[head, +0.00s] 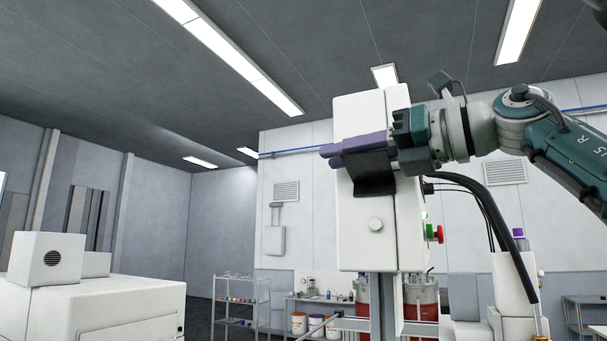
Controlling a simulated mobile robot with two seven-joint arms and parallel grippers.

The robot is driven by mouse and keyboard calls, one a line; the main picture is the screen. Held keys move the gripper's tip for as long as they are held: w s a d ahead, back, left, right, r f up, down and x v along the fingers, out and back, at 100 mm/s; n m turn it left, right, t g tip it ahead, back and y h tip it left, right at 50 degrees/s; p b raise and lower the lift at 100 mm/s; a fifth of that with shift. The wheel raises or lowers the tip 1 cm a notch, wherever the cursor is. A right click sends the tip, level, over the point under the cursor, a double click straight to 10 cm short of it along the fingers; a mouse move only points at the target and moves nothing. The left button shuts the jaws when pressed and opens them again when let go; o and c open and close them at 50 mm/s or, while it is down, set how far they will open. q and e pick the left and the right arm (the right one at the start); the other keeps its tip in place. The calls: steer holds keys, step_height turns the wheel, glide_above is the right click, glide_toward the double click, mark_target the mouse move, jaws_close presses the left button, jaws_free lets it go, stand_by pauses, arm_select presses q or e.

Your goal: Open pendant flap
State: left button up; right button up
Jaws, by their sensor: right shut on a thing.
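The pendant is a tall white box (376,235) in the head view, right of the middle, with a round knob on its front and a red and a green button on its right side. A dark flap (374,182) with a curled lower edge shows on the upper front of the box. My right gripper (345,148) reaches in from the right, its purple fingers lying across the front of the box at the flap's top. It is shut on the flap; the fingers hide the flap's upper edge and the contact. My left gripper is not in view.
Black cables (490,205) hang in an arc right of the box, below my right arm. A white cabinet (105,305) stands at the lower left. A wire shelf (242,305) and red containers (420,297) are behind. The space left of the pendant looks clear.

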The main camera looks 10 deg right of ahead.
jaws_close()
stand_by(0.8)
steer(key=n+b, duration=0.1)
steer(key=b, duration=0.1)
steer(key=f+n+b, duration=0.1)
steer(key=b, duration=0.1)
steer(key=shift+s+a+f, duration=0.1)
steer(key=shift+s+a, duration=0.05)
steer(key=shift+s, duration=0.2)
steer(key=shift+s+a, duration=0.1)
steer(key=shift+r, duration=0.2)
